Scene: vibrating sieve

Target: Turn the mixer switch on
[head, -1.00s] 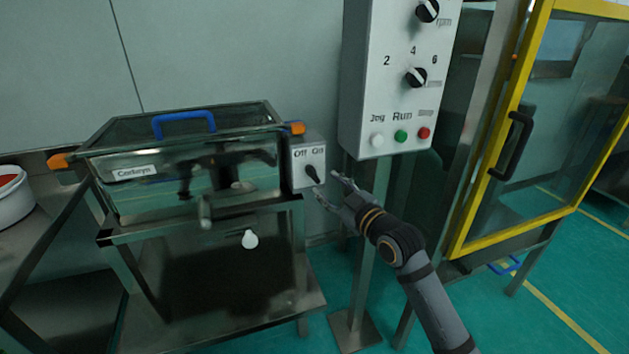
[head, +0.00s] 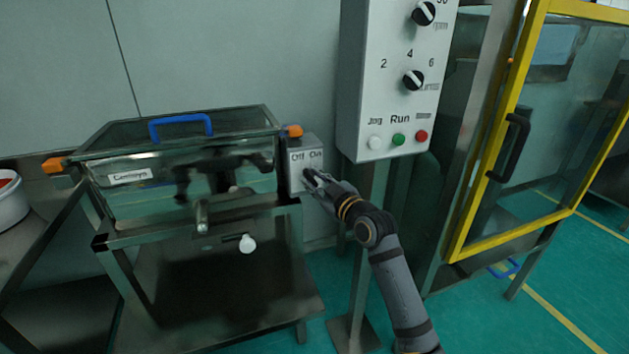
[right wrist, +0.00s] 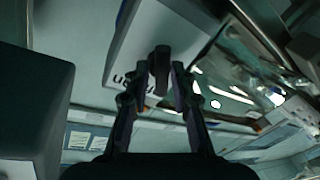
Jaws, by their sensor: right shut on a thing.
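The mixer's switch box (head: 297,165) is a small grey box with Off and On labels, fixed at the right end of the glass-sided mixer (head: 185,195). My right gripper (head: 309,178) is at the front of this box, over its black switch knob, and mostly hides it in the head view. In the right wrist view the black knob (right wrist: 160,62) stands between the two fingertips of my right gripper (right wrist: 163,80), which is shut on it. Which label the knob points to cannot be told. My left gripper is not in view.
A control panel (head: 385,110) on a post, with dials and Jog and Run buttons, stands just right of the switch box. A yellow-framed glass door (head: 465,225) is further right. A white bowl (head: 10,203) sits on a table at the far left.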

